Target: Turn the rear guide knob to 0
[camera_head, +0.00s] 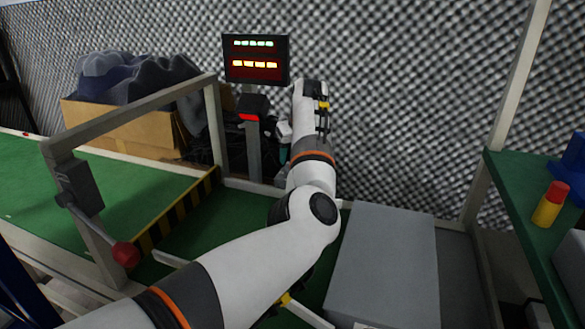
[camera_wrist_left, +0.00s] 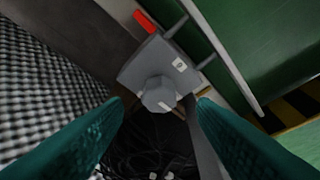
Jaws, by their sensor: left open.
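A grey faceted knob (camera_wrist_left: 158,94) sits on a grey housing in the left wrist view. A pale mark shows on its face, and a small white label (camera_wrist_left: 180,65) is on the housing beside it. I cannot read the label. My left gripper (camera_wrist_left: 160,104) is open, its teal fingers on either side of the knob with gaps visible; I cannot tell its depth. In the head view my left gripper (camera_head: 284,152) is beside the post under the display, mostly hidden by its own wrist. The knob cannot be made out there. My right gripper is not in view.
A lit display (camera_head: 256,60) stands above a dark box with a red strip (camera_head: 249,117). A red-ball lever (camera_head: 126,254) is at left. A grey box (camera_head: 385,262) lies right of my arm.

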